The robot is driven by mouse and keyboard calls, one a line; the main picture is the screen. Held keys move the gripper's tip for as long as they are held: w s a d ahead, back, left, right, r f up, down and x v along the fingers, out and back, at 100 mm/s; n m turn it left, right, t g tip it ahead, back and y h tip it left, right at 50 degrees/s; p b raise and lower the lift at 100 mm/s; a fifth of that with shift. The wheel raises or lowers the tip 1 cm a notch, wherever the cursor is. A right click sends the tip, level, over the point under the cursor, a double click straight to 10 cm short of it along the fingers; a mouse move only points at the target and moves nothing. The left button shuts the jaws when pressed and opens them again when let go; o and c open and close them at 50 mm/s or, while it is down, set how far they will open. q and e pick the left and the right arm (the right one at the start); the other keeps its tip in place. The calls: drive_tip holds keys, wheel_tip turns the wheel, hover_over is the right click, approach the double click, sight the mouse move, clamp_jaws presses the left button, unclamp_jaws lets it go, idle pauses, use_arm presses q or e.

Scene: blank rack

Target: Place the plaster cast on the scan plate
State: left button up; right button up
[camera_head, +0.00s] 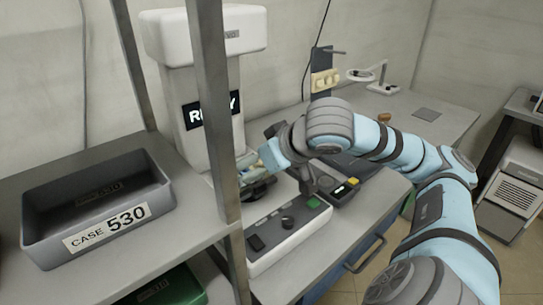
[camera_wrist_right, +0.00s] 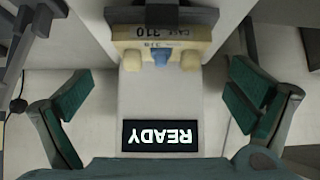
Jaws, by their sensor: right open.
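My left gripper is out of view.
The white scanner (camera_head: 175,75) has a screen reading "READY". A control panel (camera_head: 288,235) stands in front. An empty tray marked "CASE 530" (camera_head: 60,238) sits on the left shelf.

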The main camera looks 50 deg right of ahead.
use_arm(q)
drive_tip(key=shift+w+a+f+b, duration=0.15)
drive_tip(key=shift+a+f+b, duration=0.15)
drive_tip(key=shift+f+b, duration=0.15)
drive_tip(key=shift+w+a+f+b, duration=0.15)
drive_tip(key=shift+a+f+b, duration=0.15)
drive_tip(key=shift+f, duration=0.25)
use_arm(e)
drive_tip(key=v, duration=0.6)
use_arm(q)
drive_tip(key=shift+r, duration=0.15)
use_arm(e)
drive_tip(key=shift+s+a+r, duration=0.1)
drive_tip(key=shift+s+r, duration=0.05)
drive_tip(key=shift+r, duration=0.05)
